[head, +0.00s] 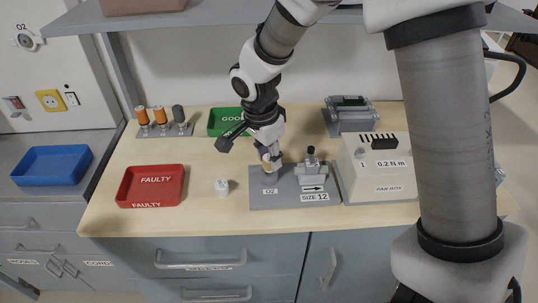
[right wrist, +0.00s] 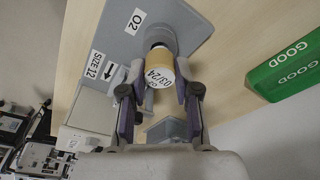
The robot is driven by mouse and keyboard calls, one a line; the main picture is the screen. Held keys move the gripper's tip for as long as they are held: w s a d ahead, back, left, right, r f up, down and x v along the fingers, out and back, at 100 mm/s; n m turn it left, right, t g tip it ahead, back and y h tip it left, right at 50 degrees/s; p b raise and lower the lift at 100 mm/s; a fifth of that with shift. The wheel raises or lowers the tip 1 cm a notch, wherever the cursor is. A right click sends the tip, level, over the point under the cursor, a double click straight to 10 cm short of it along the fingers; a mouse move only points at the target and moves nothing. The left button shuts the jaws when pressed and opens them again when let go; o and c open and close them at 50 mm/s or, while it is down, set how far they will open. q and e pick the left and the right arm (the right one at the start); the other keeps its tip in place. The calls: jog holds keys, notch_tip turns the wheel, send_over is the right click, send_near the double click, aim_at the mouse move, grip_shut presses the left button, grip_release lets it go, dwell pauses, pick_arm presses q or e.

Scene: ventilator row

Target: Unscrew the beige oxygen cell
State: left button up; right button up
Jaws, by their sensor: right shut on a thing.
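The beige oxygen cell (right wrist: 154,62) has a white end label reading O2 03/24. It stands in a grey round socket (right wrist: 160,38) on the grey plate marked O2 and SIZE 12 (head: 262,201). My right gripper (right wrist: 153,92) comes down over the cell and is shut on it, one finger on each side. In the head view the right gripper (head: 268,150) hides most of the cell. My left gripper is not in view.
A white fan box (head: 377,178) stands right of the plate, and a small white cylinder (head: 222,188) left of it. A red FAULTY tray (head: 151,186) and green GOOD tray (head: 226,121) lie left. A rack (head: 165,130) holds two orange-topped cells and a dark one.

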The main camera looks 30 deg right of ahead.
jog(key=shift+r+p, duration=0.95)
jog(key=shift+r, duration=0.35)
